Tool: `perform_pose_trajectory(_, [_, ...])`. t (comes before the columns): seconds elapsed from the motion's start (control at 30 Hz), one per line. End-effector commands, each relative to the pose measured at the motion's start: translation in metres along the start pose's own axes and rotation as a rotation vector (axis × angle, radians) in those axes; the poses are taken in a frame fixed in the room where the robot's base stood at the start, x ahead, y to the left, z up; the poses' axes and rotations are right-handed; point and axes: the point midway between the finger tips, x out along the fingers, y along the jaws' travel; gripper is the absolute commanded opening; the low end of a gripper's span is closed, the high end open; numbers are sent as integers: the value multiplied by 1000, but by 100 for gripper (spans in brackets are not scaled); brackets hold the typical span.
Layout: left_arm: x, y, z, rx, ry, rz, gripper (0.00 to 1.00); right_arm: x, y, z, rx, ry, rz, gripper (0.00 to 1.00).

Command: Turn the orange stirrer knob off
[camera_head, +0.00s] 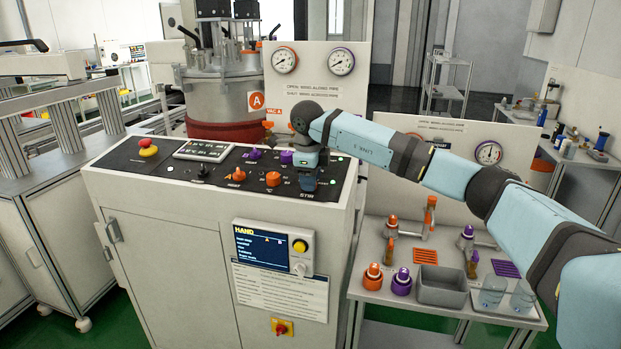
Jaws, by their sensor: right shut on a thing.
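My right gripper (308,177) points down at the right part of the black control panel (218,191), just above a label that reads STIR. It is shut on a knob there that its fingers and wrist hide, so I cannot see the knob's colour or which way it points. Two orange knobs show to the left of the gripper, one farther left (235,175) and one closer (272,179). My left gripper is not in view.
Two purple knobs (254,154) and a red stop button (147,148) share the panel. A screen reading HAND (264,247) is on the cabinet front. Behind stands a steel vessel (219,84). A side table (455,305) at right holds an open grey bin (442,287).

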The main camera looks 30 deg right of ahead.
Motion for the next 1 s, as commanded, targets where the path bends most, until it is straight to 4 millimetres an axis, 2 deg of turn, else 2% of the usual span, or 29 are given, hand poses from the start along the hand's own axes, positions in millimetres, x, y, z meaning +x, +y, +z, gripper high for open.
perform_pose_trajectory(0.37, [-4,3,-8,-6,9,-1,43,-2,-1,0,-112,1,0,14])
perform_pose_trajectory(1.0, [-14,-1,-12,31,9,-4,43,-1,-1,0,-615,1,1,14])
